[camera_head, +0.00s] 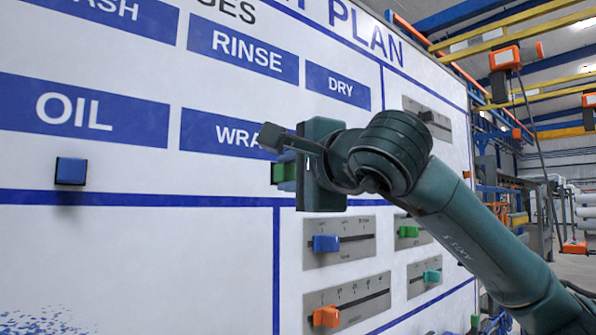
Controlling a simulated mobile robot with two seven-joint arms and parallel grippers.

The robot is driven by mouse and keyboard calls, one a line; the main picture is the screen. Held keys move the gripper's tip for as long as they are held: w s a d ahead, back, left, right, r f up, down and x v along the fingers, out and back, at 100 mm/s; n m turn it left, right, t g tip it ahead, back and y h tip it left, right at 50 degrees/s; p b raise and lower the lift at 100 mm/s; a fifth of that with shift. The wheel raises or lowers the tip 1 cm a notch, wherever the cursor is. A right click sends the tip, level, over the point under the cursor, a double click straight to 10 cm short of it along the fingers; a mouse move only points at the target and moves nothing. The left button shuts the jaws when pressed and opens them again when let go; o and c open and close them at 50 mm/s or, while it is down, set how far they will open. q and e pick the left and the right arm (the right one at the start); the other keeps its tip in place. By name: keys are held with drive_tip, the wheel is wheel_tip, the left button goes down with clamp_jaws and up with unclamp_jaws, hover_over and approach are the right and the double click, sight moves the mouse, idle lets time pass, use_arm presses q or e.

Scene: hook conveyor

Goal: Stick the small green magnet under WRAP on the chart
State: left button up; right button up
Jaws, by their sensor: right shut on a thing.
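The chart (130,235) is a large white board with blue labels. The WRAP label (205,133) is in its middle row, and its right end is hidden behind my right gripper. A small green magnet (279,173) shows just below the right part of the WRAP label, close to the board. My right gripper (280,160) is shut on it, and the gripper's body hides much of the magnet. I cannot tell whether the magnet touches the board. My left gripper is not in view.
A blue magnet (71,171) sits under the OIL label (90,112). Slider panels with blue (326,243), orange (326,316), green (408,231) and teal (431,276) knobs are at the lower right. The board below WRAP's left part is bare.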

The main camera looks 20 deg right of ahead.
sight(274, 173)
drive_tip(key=shift+a, duration=0.35)
drive_tip(key=shift+w+a+p, duration=0.2)
drive_tip(key=shift+w+p, duration=0.45)
drive_tip(key=shift+w, duration=0.35)
drive_tip(key=shift+w+a+p, duration=0.25)
drive_tip(key=shift+w+p, duration=0.1)
drive_tip(key=shift+w, duration=0.25)
drive_tip(key=shift+w+a+p, duration=0.2)
drive_tip(key=shift+w+p, duration=0.15)
drive_tip(key=shift+w, duration=0.2)
drive_tip(key=shift+w+a, duration=0.3)
drive_tip(key=shift+w, duration=0.55)
drive_tip(key=shift+w+a, duration=0.3)
drive_tip(key=shift+w, duration=0.5)
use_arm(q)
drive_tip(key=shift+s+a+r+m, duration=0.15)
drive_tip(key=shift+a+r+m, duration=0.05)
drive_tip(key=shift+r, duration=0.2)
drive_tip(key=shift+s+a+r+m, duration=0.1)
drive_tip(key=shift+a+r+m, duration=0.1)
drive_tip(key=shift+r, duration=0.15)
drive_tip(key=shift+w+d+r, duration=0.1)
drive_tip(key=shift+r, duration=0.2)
use_arm(e)
drive_tip(key=shift+w, duration=0.1)
drive_tip(key=shift+w+a, duration=0.15)
drive_tip(key=shift+w, duration=0.15)
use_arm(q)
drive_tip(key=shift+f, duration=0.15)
